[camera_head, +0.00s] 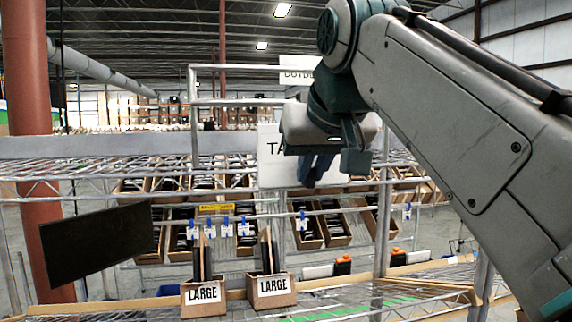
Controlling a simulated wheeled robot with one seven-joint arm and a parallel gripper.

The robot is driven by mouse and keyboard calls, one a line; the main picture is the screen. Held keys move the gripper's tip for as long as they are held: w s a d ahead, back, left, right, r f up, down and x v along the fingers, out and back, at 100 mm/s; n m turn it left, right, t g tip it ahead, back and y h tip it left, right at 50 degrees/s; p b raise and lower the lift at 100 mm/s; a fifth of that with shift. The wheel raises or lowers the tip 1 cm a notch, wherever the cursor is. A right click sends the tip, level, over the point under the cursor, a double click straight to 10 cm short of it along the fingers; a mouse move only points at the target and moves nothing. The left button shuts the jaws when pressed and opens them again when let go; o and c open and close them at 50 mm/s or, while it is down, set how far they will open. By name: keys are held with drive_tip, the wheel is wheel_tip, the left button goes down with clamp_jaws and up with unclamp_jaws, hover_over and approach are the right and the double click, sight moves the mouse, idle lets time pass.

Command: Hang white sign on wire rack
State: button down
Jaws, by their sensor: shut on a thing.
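A white sign (272,173) with large dark letters starting "TA" is upright in the middle of the view. My gripper (318,172) is at its right part, fingers pointing down, and is shut on it. The gripper hides the rest of the lettering and much of the sign's upper right. The wire rack (70,171) crosses the view with metal shelves and upright posts. The sign is in front of the rack's middle part; I cannot tell whether it touches a wire.
Two cartons marked LARGE (204,297) (272,287) stand on the lower shelf. A dark tilted panel (98,246) is at the left. Tilted cartons (330,228) fill the racks behind. Small tags with blue clips (227,228) hang on a rail. Another white sign (297,76) is above my gripper.

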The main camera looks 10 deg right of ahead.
drive_tip(key=shift+f, duration=0.2)
drive_tip(key=c, duration=1.4)
unclamp_jaws()
drive_tip(key=shift+w, duration=0.1)
drive_tip(key=shift+o, duration=0.2)
drive_tip(key=p+v, duration=0.1)
drive_tip(key=v, duration=1.3)
drive_tip(key=w+f+g+b, duration=0.2)
drive_tip(key=f, duration=1.6)
drive_tip(key=w+f+g+b, duration=0.1)
drive_tip(key=w+f+g, duration=0.15)
drive_tip(key=f, duration=1.55)
drive_tip(key=s+f, duration=0.3)
drive_tip(key=f, duration=0.5)
drive_tip(key=s+f+b, duration=0.1)
drive_tip(key=s+f, duration=0.1)
drive_tip(key=f, duration=0.6)
drive_tip(key=shift+s+g, duration=0.35)
drive_tip(key=shift+f, duration=0.1)
